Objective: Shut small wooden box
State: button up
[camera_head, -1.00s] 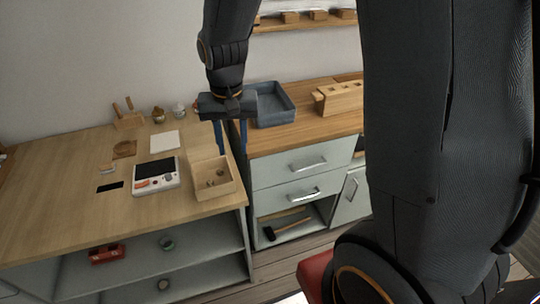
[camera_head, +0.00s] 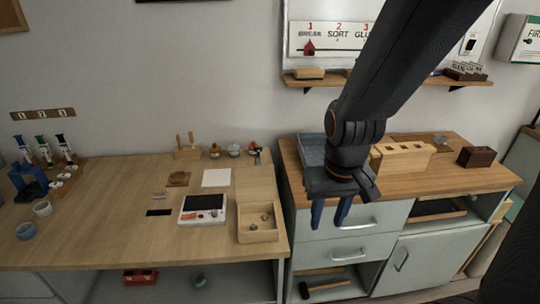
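The small wooden box (camera_head: 259,235) sits near the right front corner of the light wood table. Its lid appears to stand open, tilted up at the back. Small round pieces lie inside the box. My gripper (camera_head: 329,222) hangs to the right of the box, in front of the grey drawer cabinet. Its two blue fingers point down and are spread apart, with nothing between them. It does not touch the box.
A white device with a screen (camera_head: 203,209) lies just left of the box. A blue-grey tray (camera_head: 312,150) and a slotted wooden block (camera_head: 402,157) stand on the cabinet top (camera_head: 470,176). The table front (camera_head: 110,240) is mostly clear.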

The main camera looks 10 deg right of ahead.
aim_at(253, 183)
jog(key=u, duration=0.55)
jog(key=k, duration=0.7)
jog(key=u, duration=0.85)
jog(key=k, duration=0.55)
jog(key=u, duration=1)
jog(key=i, duration=1.3)
jog(key=z, duration=0.55)
jog(key=i, duration=0.75)
jog(key=z, duration=1.3)
jog(key=i, duration=0.55)
jog(key=z, duration=0.5)
